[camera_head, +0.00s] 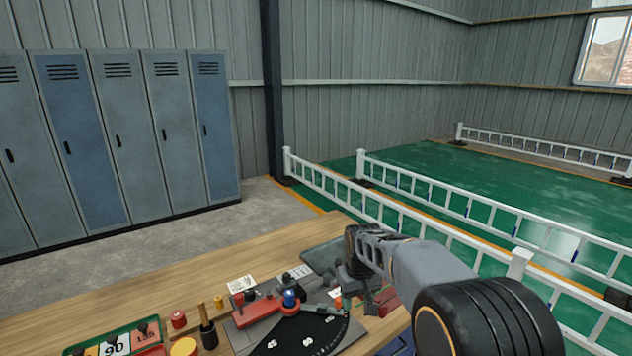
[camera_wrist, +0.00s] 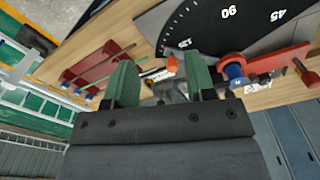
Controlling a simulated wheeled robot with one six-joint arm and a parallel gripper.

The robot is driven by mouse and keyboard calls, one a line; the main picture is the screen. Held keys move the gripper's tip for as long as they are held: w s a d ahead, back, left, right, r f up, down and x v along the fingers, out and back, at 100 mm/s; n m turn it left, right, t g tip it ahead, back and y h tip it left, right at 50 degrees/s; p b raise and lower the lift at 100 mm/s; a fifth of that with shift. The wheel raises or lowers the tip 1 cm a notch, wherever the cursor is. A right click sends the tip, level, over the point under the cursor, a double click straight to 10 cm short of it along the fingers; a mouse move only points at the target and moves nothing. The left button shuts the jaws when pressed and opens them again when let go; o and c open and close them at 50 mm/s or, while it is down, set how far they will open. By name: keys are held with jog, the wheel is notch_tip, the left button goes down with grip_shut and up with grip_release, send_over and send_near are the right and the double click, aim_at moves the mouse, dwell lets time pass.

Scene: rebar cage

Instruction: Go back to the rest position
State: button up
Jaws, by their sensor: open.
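My gripper (camera_wrist: 158,82) shows in the wrist view with its two green fingers apart and nothing clearly held between them. In the head view my arm reaches in from the right, over the wooden workbench (camera_head: 190,262), and its end hides part of the bench top. A black angle plate with white degree marks (camera_wrist: 235,25) lies beyond the fingers in the wrist view. It also shows in the head view (camera_head: 318,333). A red bar with a blue knob (camera_wrist: 235,73) lies by the plate, near the right finger.
A green-edged tray (camera_head: 112,340) with number cards, a dark-handled tool (camera_head: 207,330) and red and yellow round pieces sit on the bench's left part. Grey and blue lockers (camera_head: 120,140) stand behind. White railings (camera_head: 440,195) border the green floor on the right.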

jog(key=s+d+r+m+t, duration=0.1)
jog(key=s+d+r+t, duration=0.1)
jog(key=s, duration=0.8)
jog(key=s+d+r+m+t, duration=0.1)
jog(key=s+d, duration=0.3)
jog(key=s, duration=0.6)
jog(key=shift+s+r+m+t, duration=0.25)
jog(key=shift+r+m+t, duration=0.2)
jog(key=shift+r, duration=0.3)
dwell(1.7)
